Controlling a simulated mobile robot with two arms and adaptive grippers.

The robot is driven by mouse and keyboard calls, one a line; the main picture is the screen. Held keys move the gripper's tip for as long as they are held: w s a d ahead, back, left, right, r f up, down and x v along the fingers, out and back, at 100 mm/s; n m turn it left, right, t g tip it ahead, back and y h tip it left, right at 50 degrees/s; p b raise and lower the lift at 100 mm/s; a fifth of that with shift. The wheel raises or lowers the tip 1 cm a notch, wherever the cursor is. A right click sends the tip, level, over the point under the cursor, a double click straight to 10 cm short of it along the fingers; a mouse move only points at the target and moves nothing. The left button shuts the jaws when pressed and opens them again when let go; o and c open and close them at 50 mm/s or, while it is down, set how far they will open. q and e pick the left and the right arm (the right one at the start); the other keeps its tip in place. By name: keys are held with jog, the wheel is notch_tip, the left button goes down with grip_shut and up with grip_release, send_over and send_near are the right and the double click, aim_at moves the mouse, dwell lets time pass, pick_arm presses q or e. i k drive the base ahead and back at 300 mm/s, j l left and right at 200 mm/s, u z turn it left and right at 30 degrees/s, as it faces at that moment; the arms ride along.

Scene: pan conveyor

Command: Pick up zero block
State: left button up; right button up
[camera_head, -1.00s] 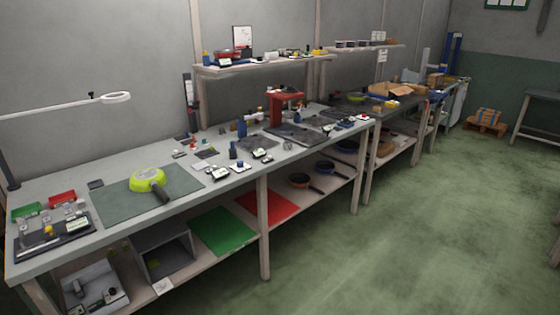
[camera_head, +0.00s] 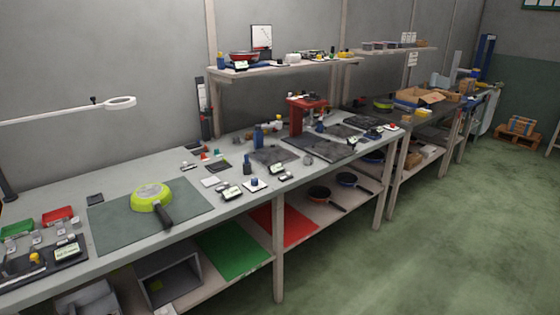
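I cannot tell for sure which object is the zero block. Several small items stand on the long grey workbench (camera_head: 110,188). They include a small blue piece on a white base (camera_head: 254,184), a dark device with a pale display (camera_head: 231,192), a similar one behind it (camera_head: 280,173), and a dark blue bottle-like item (camera_head: 247,165). Their markings are too small to read. Neither of my grippers is in view.
A lime-green pan (camera_head: 152,197) lies on a dark mat (camera_head: 110,222). Red (camera_head: 58,216) and green (camera_head: 17,229) trays are at left. A red press (camera_head: 298,115) stands further back. The upper shelf (camera_head: 285,66) overhangs the bench.

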aim_at(308, 159)
jog(key=i+l+u, duration=0.2)
jog(key=l+u, duration=0.15)
jog(key=i+l+u, duration=0.1)
jog(key=l+u, duration=0.2)
jog(key=i+l+u, duration=0.1)
jog(key=l+u, duration=0.25)
jog(key=l, duration=0.15)
